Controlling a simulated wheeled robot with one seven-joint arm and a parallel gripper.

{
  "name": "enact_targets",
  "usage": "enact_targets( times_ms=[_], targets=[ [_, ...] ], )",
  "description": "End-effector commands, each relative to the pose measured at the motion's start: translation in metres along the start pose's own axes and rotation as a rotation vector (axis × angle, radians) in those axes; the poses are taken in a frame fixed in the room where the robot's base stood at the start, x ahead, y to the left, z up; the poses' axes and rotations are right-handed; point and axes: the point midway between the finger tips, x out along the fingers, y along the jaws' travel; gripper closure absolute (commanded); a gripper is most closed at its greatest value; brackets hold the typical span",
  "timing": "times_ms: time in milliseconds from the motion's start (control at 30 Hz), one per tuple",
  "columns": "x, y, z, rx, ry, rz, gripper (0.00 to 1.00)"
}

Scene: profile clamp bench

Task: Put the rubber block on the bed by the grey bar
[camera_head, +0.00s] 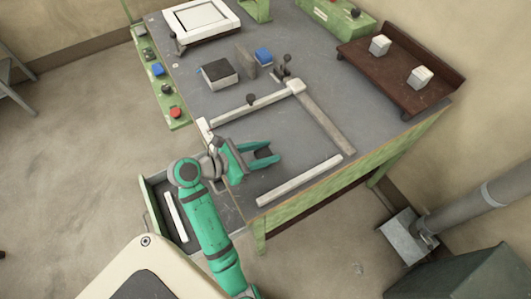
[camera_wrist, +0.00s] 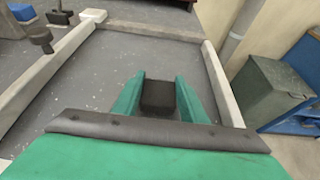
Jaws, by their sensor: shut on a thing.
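My gripper (camera_head: 264,153) reaches over the grey bed (camera_head: 290,135) from its left side in the head view. In the wrist view, my gripper (camera_wrist: 160,92) is shut on a small dark block (camera_wrist: 159,96), which looks like the rubber block. In the head view the block is hard to make out between the green fingers. The grey bar (camera_head: 325,122) runs along the far right side of the bed and crosses the top of the wrist view (camera_wrist: 150,31). The block is apart from it, with bare bed between. Whether the block touches the bed, I cannot tell.
White bars (camera_head: 250,104) (camera_head: 300,181) flank the bed, with a white corner piece (camera_head: 296,87) at the grey bar's end. Dark knobs (camera_head: 282,73) stand near that corner. A brown tray (camera_head: 390,84) with two pale blocks lies beyond. An open drawer (camera_head: 160,205) is at lower left.

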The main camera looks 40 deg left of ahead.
Motion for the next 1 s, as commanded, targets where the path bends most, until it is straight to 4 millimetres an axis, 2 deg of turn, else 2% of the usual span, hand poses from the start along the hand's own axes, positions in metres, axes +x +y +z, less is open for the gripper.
enact_targets(
  times_ms=[133,533,567,600,633,1000],
  targets=[
    [0.0045,-0.0004,-0.0107,0.000,0.000,-0.001,0.84],
    [0.0061,-0.0004,-0.0139,0.002,-0.001,-0.001,0.84],
    [0.0060,-0.0003,-0.0139,0.002,0.000,-0.001,0.57],
    [0.0059,-0.0003,-0.0137,0.002,0.000,-0.001,0.47],
    [0.0059,-0.0003,-0.0137,0.002,0.000,-0.001,0.43],
    [0.0039,0.0001,-0.0099,0.003,0.000,0.000,0.43]
  ],
)
